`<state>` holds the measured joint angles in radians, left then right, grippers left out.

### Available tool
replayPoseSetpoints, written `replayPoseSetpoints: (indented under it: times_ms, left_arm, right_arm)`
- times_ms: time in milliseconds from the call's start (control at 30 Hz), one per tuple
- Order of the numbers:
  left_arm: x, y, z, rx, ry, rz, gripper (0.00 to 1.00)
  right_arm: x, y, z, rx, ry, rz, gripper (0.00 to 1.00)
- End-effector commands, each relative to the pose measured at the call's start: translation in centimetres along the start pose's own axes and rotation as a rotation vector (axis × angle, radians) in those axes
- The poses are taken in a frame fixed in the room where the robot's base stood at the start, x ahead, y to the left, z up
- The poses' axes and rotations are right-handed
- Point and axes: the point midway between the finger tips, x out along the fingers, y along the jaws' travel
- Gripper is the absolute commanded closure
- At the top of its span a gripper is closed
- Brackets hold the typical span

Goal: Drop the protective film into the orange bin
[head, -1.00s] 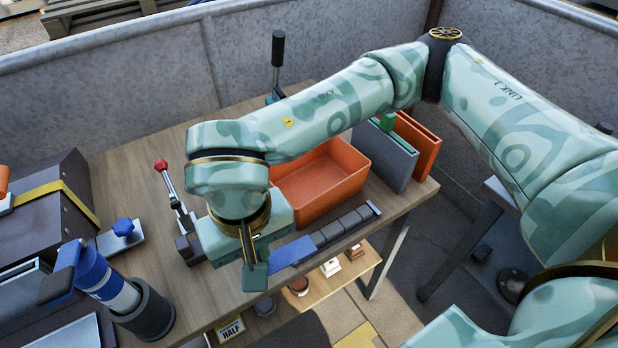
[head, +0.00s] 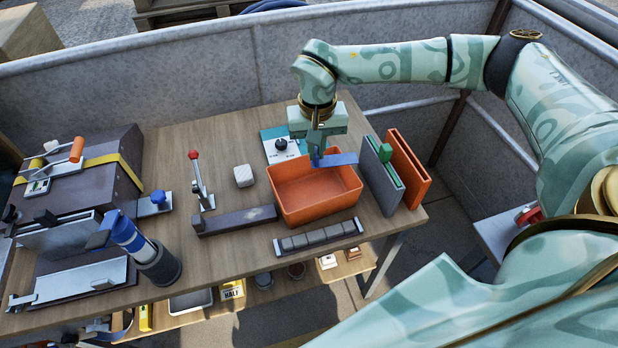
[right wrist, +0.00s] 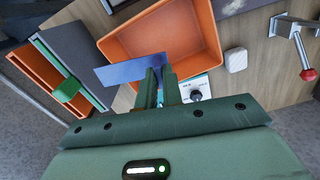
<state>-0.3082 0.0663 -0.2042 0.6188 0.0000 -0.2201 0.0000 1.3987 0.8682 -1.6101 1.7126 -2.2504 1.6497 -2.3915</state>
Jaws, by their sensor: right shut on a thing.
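The protective film (head: 338,159) is a flat blue strip. My right gripper (head: 317,155) is shut on one end of it, and the strip sticks out to the right. The orange bin (head: 305,211) stands open on the wooden table. The film is above the bin's back part, near its back rim, apart from the floor of the bin. In the right wrist view the film (right wrist: 125,71) sits between my fingertips (right wrist: 161,75) and crosses in front of the bin (right wrist: 203,22). The bin's visible inside looks empty. My left gripper is not in view.
Grey and orange upright panels (head: 407,166) with a green block stand right of the bin. A dark bar (head: 235,220), a white block (head: 243,175) and a red-knobbed lever (head: 198,178) are to the left. A segmented strip (head: 318,237) lies in front.

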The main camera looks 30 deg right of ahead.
Motion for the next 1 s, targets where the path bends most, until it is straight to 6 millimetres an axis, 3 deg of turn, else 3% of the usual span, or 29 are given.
replayPoseSetpoints:
  times_ms: [267,400,700,1000]
  left_arm:
    - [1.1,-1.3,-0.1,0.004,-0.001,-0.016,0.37]
    - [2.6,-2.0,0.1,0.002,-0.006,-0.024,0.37]
    - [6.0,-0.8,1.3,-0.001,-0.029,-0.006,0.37]
    - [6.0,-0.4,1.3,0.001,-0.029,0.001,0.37]
  right_arm:
    - [1.2,-0.1,-0.8,-0.109,-0.003,0.0,1.0]
    - [2.9,-0.2,-0.8,-0.108,-0.005,0.001,1.0]
    - [6.4,-0.2,-0.8,-0.106,-0.005,0.001,1.0]
    - [6.3,-0.2,-0.8,-0.106,-0.001,0.0,1.0]
